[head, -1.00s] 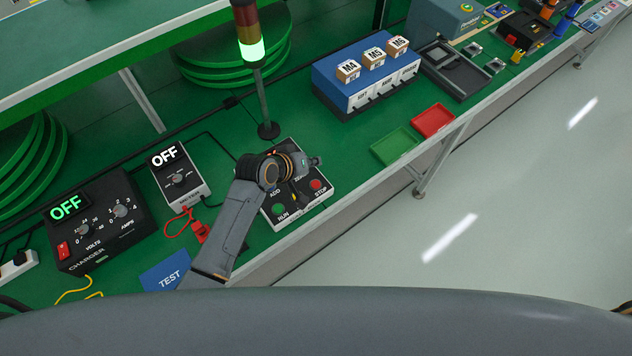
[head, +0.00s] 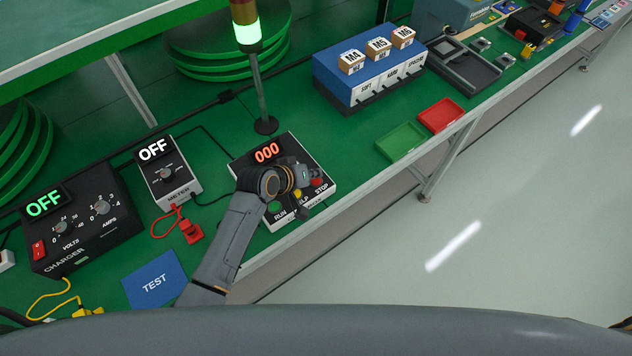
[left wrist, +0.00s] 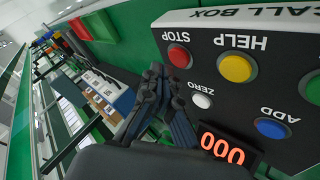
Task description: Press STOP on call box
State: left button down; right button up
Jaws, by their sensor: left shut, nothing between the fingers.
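The call box (head: 243,168) stands on the green bench with a lit red "000" display. The red STOP button (head: 317,183) is near its right edge; it shows clearly in the left wrist view (left wrist: 180,56). The yellow HELP (left wrist: 236,68), white ZERO (left wrist: 202,101) and blue ADD (left wrist: 271,128) buttons also show there. The green RUN button (head: 274,207) is at the front left. My left gripper (head: 303,207) is shut and empty above the box. In the wrist view its fingertips (left wrist: 155,74) appear just beside STOP; I cannot tell whether they touch anything. My right gripper is out of view.
A signal tower (head: 262,95), lit green, stands behind the box. The meter (head: 170,179) and charger (head: 85,230), both showing OFF, are to the left. Green (head: 400,142) and red (head: 442,116) trays and a blue bin unit (head: 335,75) are to the right.

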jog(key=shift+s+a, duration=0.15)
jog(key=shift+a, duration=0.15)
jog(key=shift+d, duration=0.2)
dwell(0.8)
pick_arm(q)
jog(key=shift+f, duration=0.1)
jog(key=shift+f, duration=0.3)
jog(key=shift+f, duration=0.25)
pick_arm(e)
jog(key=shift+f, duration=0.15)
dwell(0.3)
pick_arm(q)
jog(key=shift+f, duration=0.15)
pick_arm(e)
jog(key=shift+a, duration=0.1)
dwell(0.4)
pick_arm(q)
jog(key=shift+r+p, duration=0.8)
jog(key=shift+r, duration=0.05)
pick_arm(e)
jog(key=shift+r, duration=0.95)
